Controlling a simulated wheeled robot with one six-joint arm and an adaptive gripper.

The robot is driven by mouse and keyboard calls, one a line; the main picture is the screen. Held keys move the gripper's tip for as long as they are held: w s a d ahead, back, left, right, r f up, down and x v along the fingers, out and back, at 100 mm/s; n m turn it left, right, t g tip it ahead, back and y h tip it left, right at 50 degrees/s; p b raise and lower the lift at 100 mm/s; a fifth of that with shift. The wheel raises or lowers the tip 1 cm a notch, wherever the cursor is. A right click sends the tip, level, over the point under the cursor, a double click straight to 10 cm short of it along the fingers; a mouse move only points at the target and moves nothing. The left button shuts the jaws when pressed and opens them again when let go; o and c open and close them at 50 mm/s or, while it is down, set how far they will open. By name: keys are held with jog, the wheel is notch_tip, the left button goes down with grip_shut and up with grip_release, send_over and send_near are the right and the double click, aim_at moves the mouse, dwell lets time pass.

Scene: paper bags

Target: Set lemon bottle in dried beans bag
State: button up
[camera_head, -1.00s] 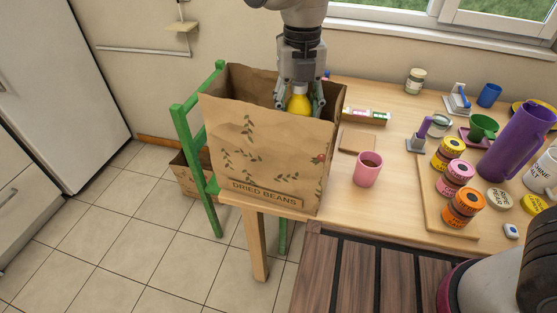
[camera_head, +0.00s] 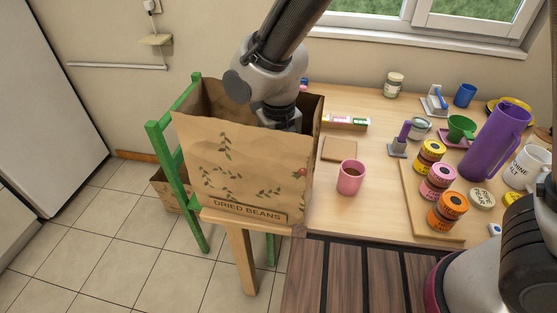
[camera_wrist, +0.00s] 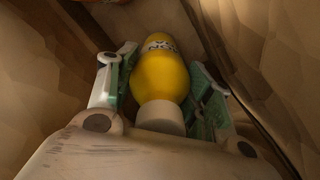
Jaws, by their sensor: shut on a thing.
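The lemon bottle (camera_wrist: 160,78) is yellow with a white cap and a printed label. In the wrist view it lies between the two fingers of my gripper (camera_wrist: 162,90), which is shut on it, with brown paper walls around.

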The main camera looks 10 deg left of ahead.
jog(key=o, duration=1.1)
notch_tip(320, 180, up, 12)
jog(key=shift+r, duration=0.1)
